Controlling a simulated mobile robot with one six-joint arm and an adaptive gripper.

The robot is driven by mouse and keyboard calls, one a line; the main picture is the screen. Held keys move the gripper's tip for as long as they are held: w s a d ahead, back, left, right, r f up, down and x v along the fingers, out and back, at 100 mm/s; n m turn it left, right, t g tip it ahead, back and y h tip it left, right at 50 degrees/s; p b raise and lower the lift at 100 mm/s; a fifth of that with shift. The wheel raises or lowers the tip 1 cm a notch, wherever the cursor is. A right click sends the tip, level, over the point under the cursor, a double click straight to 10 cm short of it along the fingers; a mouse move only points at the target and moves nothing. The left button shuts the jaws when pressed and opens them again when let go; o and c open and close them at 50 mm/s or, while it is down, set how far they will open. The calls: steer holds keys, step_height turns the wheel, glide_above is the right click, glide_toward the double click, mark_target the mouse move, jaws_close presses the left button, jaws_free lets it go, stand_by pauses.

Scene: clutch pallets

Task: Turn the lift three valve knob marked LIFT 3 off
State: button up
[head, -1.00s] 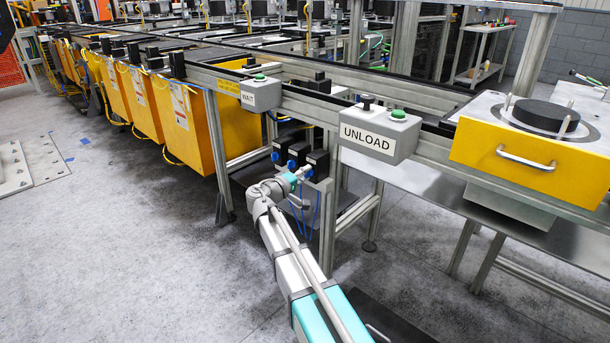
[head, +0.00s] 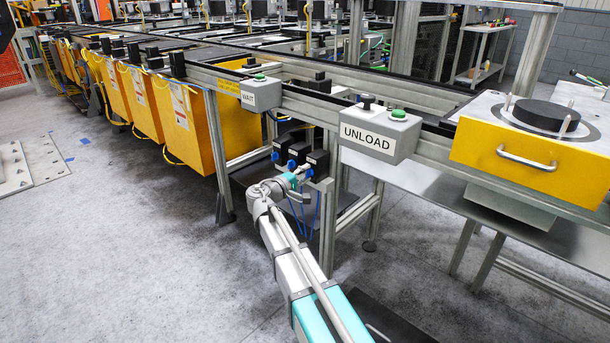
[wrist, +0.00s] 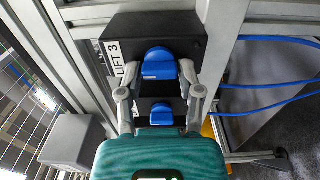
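The LIFT 3 valve is a black block (wrist: 190,35) with a white label (wrist: 113,62) and a blue knob (wrist: 158,64) in the wrist view. In the head view its block (head: 319,160) is the rightmost of three; its knob is mostly hidden behind my gripper (head: 305,174). In the wrist view my gripper (wrist: 161,72) is open, with one finger on each side of the LIFT 3 knob. The fingertips are close to the knob; contact is not clear. The knob's blue bar lies across the picture in the wrist view.
A neighbouring valve's blue knob (wrist: 161,114) shows between my fingers, close to the teal gripper body. Metal frame posts (wrist: 225,50) and blue hoses (wrist: 265,85) stand beside the valves. The UNLOAD box (head: 380,133) hangs above right. Open floor (head: 130,250) lies left.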

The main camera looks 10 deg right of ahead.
steer(key=shift+o, duration=1.4)
steer(key=shift+s+a, duration=0.1)
steer(key=v, duration=1.1)
steer(key=shift+s+a, duration=0.2)
steer(key=shift+a, duration=0.15)
steer(key=shift+d, duration=0.1)
steer(key=s+d+f+m+g+y+p, duration=0.3)
steer(key=s+d+f+m+g+y, duration=0.2)
steer(key=s+d+f+g+y, duration=0.6)
steer(key=s+a+f+m+y, duration=0.15)
steer(key=s+f+y, duration=0.25)
steer(key=s, duration=0.8)
step_height(320, 180, up, 38)
steer(key=p, duration=3.9)
steer(key=shift+w+m, duration=0.35)
steer(key=shift+m, duration=0.1)
